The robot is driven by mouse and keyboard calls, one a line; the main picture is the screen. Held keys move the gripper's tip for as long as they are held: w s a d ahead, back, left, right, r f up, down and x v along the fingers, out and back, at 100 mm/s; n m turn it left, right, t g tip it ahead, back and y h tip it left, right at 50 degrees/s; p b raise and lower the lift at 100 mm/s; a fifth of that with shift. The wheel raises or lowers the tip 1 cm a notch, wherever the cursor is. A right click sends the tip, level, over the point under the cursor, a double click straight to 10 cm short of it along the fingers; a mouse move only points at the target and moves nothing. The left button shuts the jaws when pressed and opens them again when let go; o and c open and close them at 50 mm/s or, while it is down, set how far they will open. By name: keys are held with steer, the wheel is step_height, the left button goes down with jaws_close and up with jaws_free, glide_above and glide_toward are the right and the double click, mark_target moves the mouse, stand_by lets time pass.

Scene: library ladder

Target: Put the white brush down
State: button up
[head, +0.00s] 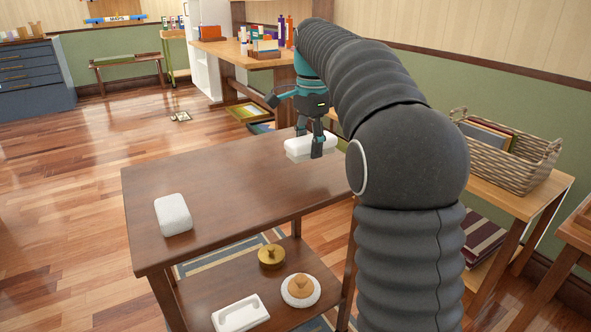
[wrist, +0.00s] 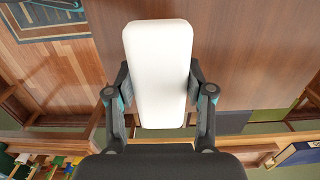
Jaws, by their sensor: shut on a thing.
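My gripper (head: 309,142) is shut on the white brush (head: 326,140), near the far right end of the brown wooden table (head: 225,180). The brush is a pale oblong block with a cream underside, held roughly level. In the wrist view the white brush (wrist: 160,50) shows as a long rounded block, with a finger of my gripper (wrist: 160,82) on each long side. Part of it lies over the tabletop. I cannot tell whether its underside touches the table.
A white rounded block (head: 173,214) lies at the table's near left. The lower shelf holds a brass round piece (head: 271,256), a white dish (head: 300,291) with a tan thing, and a white tray (head: 240,313). The tabletop's middle is clear. A wicker basket (head: 510,160) stands on the right.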

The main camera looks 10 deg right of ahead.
mark_target(297, 140)
steer(key=a, duration=0.1)
steer(key=a+f, duration=0.1)
steer(key=a, duration=0.1)
steer(key=shift+s+f, duration=0.1)
steer(key=shift+f, duration=0.2)
steer(key=shift+f+b, duration=0.45)
steer(key=shift+f, duration=1.6)
steer(key=shift+f, duration=0.1)
steer(key=o, duration=1.1)
